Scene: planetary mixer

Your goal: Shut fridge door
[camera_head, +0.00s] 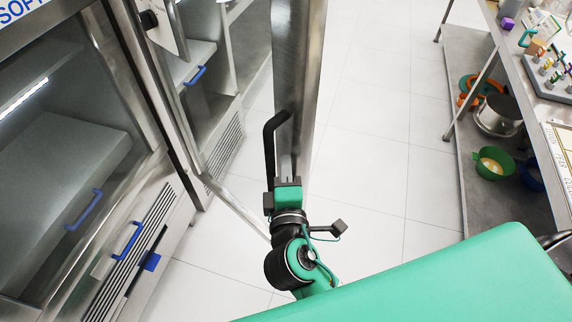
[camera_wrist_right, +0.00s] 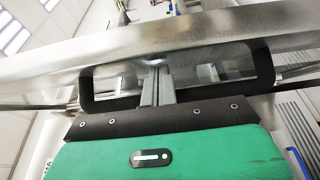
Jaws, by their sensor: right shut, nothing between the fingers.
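The fridge (camera_head: 62,170) stands at the left of the head view, its lit interior exposed. Its glass door with a steel frame (camera_head: 306,60) stands open, swung out from the fridge, its free edge near the middle of the view. A black bar handle (camera_head: 268,150) is on that edge; in the wrist view the handle (camera_wrist_right: 262,68) spans the picture as a wide loop. My right gripper (camera_head: 287,165) is at the door edge beside the handle. Its fingers (camera_wrist_right: 156,72) are together, within the handle loop, with nothing between them. Whether they touch the door is unclear. My left gripper is not in view.
Another steel cabinet (camera_head: 205,75) with a blue handle stands beyond the fridge. At the right is a steel bench with a lower shelf (camera_head: 450,85) holding a pot (camera_head: 498,115) and green bowl (camera_head: 492,163). White tiled floor (camera_head: 375,120) between is clear.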

